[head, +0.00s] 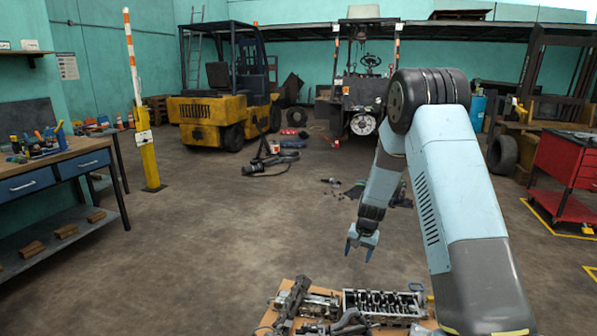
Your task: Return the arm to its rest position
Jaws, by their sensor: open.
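My gripper (359,250) hangs at the end of my light blue arm, right of the middle of the head view. Its two blue fingers point down and stand apart, with nothing between them. My arm rises from the lower right, bends at a dark elbow high in the view, and comes down to the gripper. The gripper appears above and behind the engine parts (383,303) at the bottom of the view; the height between them is hard to tell.
A workbench (60,165) with tools stands at left, beside a yellow post (149,160). A yellow forklift (222,105) and a stripped forklift (362,90) stand at the back. A red tool cabinet (566,165) is at right. Loose parts (270,162) lie on the floor; the centre-left floor is clear.

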